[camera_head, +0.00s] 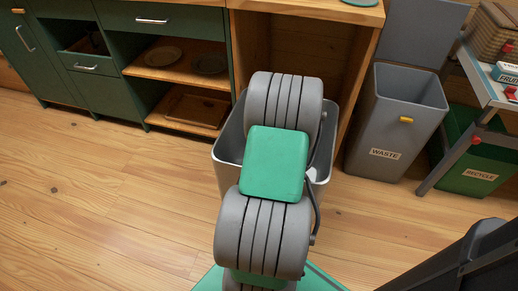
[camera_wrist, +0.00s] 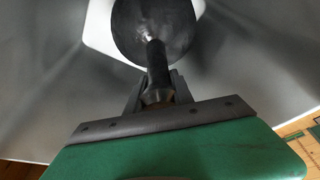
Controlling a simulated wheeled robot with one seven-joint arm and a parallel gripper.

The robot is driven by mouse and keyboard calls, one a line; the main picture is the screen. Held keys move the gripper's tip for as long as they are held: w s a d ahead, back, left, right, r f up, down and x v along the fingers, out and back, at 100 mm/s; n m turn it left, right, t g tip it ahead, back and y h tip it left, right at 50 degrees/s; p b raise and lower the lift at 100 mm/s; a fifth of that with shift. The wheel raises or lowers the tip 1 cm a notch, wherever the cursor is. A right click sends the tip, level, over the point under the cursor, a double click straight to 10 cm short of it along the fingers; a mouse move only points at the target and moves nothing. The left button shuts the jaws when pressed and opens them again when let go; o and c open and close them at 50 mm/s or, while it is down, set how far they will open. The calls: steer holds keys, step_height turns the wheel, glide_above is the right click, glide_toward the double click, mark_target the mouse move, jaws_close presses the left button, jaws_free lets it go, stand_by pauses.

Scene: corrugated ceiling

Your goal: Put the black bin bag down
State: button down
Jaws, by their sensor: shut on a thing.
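The black bin bag (camera_wrist: 150,28) shows in the wrist view as a dark rounded shape with a narrow neck toward me. My gripper (camera_wrist: 158,88) is shut on that neck. The bag hangs over or inside a grey bin (camera_head: 229,152), whose smooth walls (camera_wrist: 55,95) surround it in the wrist view. A pale patch shows behind the bag, and I cannot tell whether the bag touches it. In the head view my arm covers the bag, my gripper and much of the bin's opening.
A grey WASTE bin (camera_head: 384,125) with its lid raised stands at the right. A green RECYCLE bin (camera_head: 462,178) is under a metal-legged table (camera_head: 478,78). Green cabinets (camera_head: 105,92) with open shelves line the back left. The wooden floor (camera_head: 100,190) at left is clear.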

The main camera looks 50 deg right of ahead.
steer(key=shift+w+a+f+b, duration=0.15)
steer(key=shift+w+a+b, duration=0.15)
steer(key=shift+w, duration=0.35)
steer(key=shift+w+a+f+b, duration=0.15)
steer(key=shift+w+b, duration=0.1)
steer(key=shift+w, duration=0.35)
steer(key=shift+w+a+f+b, duration=0.15)
steer(key=shift+w+a+b, duration=0.15)
steer(key=shift+w, duration=0.35)
steer(key=shift+f, duration=0.2)
steer(key=c, duration=1.1)
jaws_free()
steer(key=shift+f, duration=0.1)
